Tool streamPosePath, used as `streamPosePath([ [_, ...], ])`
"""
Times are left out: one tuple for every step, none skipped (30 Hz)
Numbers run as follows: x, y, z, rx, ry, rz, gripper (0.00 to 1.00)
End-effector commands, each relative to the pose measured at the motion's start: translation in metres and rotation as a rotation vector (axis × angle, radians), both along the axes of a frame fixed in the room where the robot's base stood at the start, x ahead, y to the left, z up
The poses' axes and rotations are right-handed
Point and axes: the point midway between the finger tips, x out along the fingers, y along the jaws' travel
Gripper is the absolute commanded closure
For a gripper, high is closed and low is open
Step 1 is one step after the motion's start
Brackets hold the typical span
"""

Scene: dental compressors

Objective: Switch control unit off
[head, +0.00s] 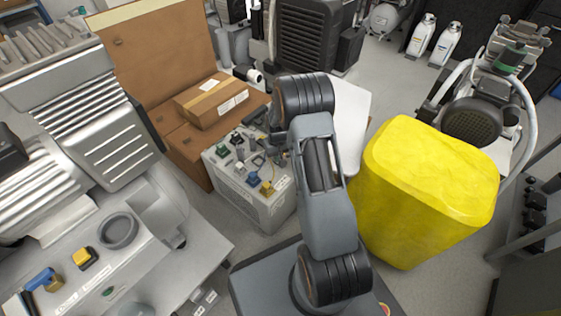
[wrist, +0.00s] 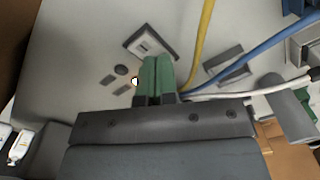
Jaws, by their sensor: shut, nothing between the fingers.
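A light grey box with switches and connectors on top, which looks like the control unit (head: 243,192), stands left of my arm in the head view. In the wrist view a pale grey panel (wrist: 75,75) fills much of the picture. A rectangular switch in a dark frame (wrist: 151,43) sits on it, with a small lit lamp (wrist: 135,81) and small dark buttons below left. My gripper (wrist: 158,62) has green fingertips, shut and empty, just below the switch in the picture. I cannot tell whether they touch the panel. My gripper is not clearly seen in the head view.
In the wrist view a yellow cable (wrist: 201,45) and a blue cable (wrist: 250,65) run right of my fingers. A cardboard box (head: 212,100) lies behind the control unit. A yellow container (head: 425,190) stands right of my arm, and a large grey compressor (head: 95,125) stands left.

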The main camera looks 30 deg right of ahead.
Motion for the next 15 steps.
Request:
streamPosePath([
  [0.000, 0.000, 0.002, 0.000, 0.000, 0.000, 1.00],
  [0.000, 0.000, 0.004, 0.000, 0.000, 0.000, 1.00],
  [0.000, 0.000, 0.006, 0.000, 0.000, 0.000, 1.00],
  [0.000, 0.000, 0.008, 0.000, 0.000, 0.000, 1.00],
  [0.000, 0.000, 0.010, 0.000, 0.000, 0.000, 1.00],
  [0.000, 0.000, 0.013, 0.000, 0.000, 0.000, 1.00],
  [0.000, 0.000, 0.015, 0.000, 0.000, 0.000, 1.00],
  [0.000, 0.000, 0.018, 0.000, 0.000, 0.000, 1.00],
  [0.000, 0.000, 0.022, 0.000, 0.000, 0.000, 1.00],
  [0.000, 0.000, 0.024, 0.000, 0.000, 0.000, 1.00],
  [0.000, 0.000, 0.027, 0.000, 0.000, 0.000, 1.00],
  [0.000, 0.000, 0.030, 0.000, 0.000, 0.000, 1.00],
  [0.000, 0.000, 0.033, 0.000, 0.000, 0.000, 1.00],
  [0.000, 0.000, 0.036, 0.000, 0.000, 0.000, 1.00],
  [0.000, 0.000, 0.039, 0.000, 0.000, 0.000, 1.00],
])
